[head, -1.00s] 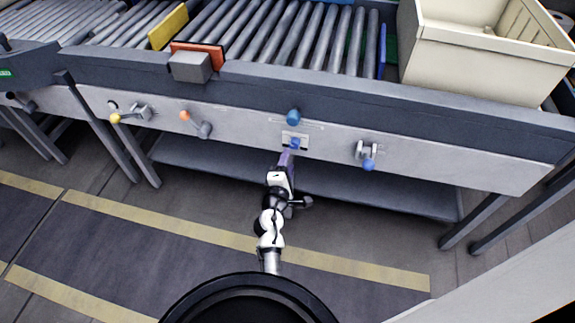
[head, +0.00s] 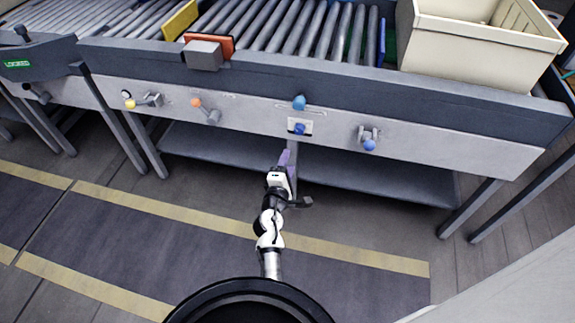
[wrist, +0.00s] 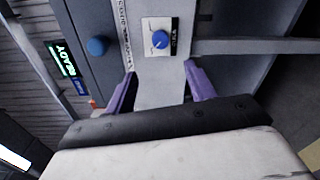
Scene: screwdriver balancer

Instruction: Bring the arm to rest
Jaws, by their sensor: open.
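My gripper (head: 286,158) has purple fingers and is held out in front of the conveyor's grey front panel (head: 440,155). In the wrist view my gripper (wrist: 160,88) is open, with its two fingers apart and nothing between them. A blue knob (head: 299,129) on a white plate sits just beyond the fingertips; it also shows in the wrist view (wrist: 160,39). The fingers appear clear of it. My white and black arm reaches forward from the bottom of the head view.
A blue button (head: 299,102) sits above the knob. A blue-tipped lever (head: 369,144) is to the right, orange (head: 197,103) and yellow (head: 131,104) ones to the left. A lower shelf (head: 380,183) lies under the panel. A beige crate (head: 480,55) stands on the conveyor. Open floor lies in front.

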